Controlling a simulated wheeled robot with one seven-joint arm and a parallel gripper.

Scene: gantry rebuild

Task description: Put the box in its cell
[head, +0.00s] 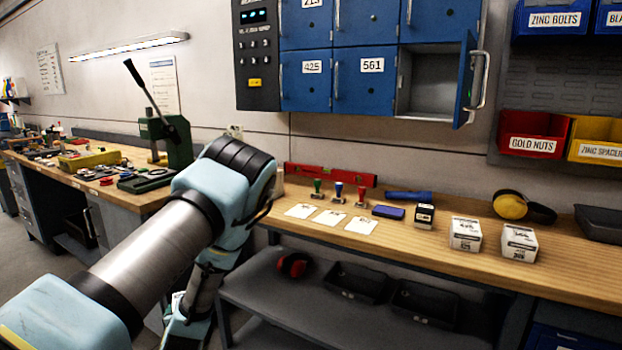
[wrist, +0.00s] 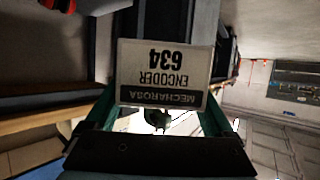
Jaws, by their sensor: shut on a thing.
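The box (wrist: 165,75) fills the middle of the wrist view. Its pale label reads upside down, with a dark band "MECHAROSA", then "ENCODER" and "634". My gripper (wrist: 160,112) is shut on it, with a green finger at each side. In the head view my arm crosses the left centre, and I cannot make out the gripper or held box clearly. The blue locker bank (head: 335,65) hangs on the wall. Its lower right cell (head: 416,80) is open and looks empty; the door (head: 465,80) stands swung out to the right, its number not visible.
Parts bins (head: 533,133) hang at right. Closed doors marked 425 and 561 (head: 364,80) adjoin the open cell.

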